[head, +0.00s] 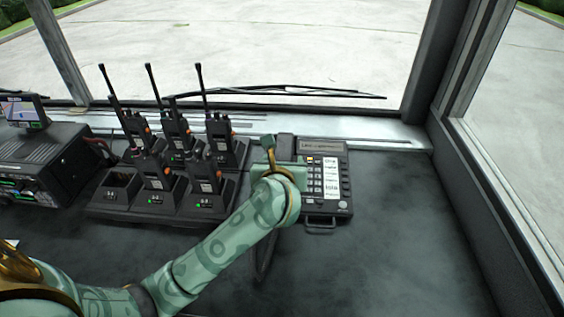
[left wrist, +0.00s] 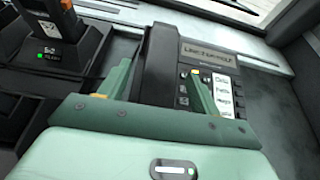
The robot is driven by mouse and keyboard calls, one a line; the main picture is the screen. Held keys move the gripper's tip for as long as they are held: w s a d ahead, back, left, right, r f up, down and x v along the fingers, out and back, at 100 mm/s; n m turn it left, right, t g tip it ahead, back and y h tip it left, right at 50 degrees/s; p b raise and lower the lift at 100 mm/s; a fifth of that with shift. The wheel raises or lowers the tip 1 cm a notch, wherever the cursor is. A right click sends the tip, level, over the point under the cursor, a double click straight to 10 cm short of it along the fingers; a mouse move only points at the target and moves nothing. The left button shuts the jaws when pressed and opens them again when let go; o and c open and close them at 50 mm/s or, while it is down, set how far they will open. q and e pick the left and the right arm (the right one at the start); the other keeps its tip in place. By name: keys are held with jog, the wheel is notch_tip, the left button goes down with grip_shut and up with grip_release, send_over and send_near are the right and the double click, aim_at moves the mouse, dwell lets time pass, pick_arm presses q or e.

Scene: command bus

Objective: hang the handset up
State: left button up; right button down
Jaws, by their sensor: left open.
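The desk phone (head: 327,185) stands on the dark dash at the centre right, with a keypad, labelled keys and a small display. Its black handset (head: 286,146) lies lengthwise along the phone's left side; its near part is hidden by my gripper. I cannot tell whether it is fully seated. My left gripper (head: 284,157) is open over the handset. In the left wrist view the handset (left wrist: 158,62) runs between the two green fingers, one on each side, with no clear grip. My right gripper is not in view.
A charger rack (head: 130,212) with several upright radios (head: 204,175) and long antennas stands left of the phone. A radio console (head: 42,160) sits at the far left. A dark cord (head: 262,262) hangs near my forearm. The dash right of the phone is clear.

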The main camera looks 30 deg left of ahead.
pick_arm(q)
jog(key=shift+s+d+r, duration=0.2)
jog(key=shift+s+r, duration=0.05)
jog(key=shift+s, duration=0.15)
jog(key=p+v, duration=0.5)
jog(key=v, duration=1)
jog(key=shift+s, duration=0.15)
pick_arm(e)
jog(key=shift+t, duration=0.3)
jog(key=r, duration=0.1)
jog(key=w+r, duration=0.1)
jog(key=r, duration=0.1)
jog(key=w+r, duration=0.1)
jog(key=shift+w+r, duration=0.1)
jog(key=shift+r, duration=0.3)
